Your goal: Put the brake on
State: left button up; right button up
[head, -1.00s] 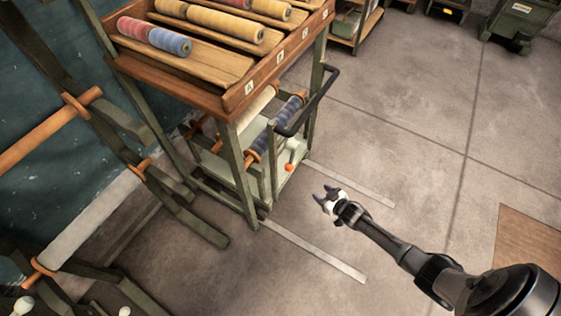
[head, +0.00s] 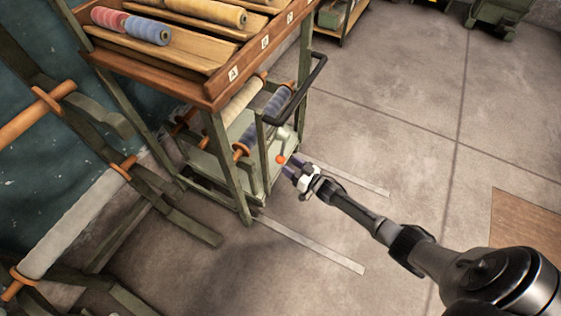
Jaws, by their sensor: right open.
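A green-framed cart (head: 220,140) with a wooden slatted top stands left of centre. My right gripper (head: 290,169) comes in from the lower right. It is open, with its fingertips close beside the knob; I cannot tell whether they touch it. No object shows between its fingers. My left gripper is out of view.
A black push handle (head: 306,92) juts out above the gripper on the cart's right end. Pale floor strips (head: 310,243) run out from the cart. A rack with rollers (head: 70,220) stands at left.

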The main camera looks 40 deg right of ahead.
aim_at(284, 161)
jog(key=w, duration=0.2)
jog(key=w+b, duration=0.1)
jog(key=shift+w+a+f, duration=0.1)
jog(key=shift+w+a, duration=0.25)
jog(key=shift+a, duration=0.05)
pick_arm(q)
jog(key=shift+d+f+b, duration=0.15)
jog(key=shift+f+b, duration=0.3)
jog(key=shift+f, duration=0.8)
pick_arm(e)
jog(key=shift+w+a, duration=0.1)
jog(key=shift+w, duration=0.65)
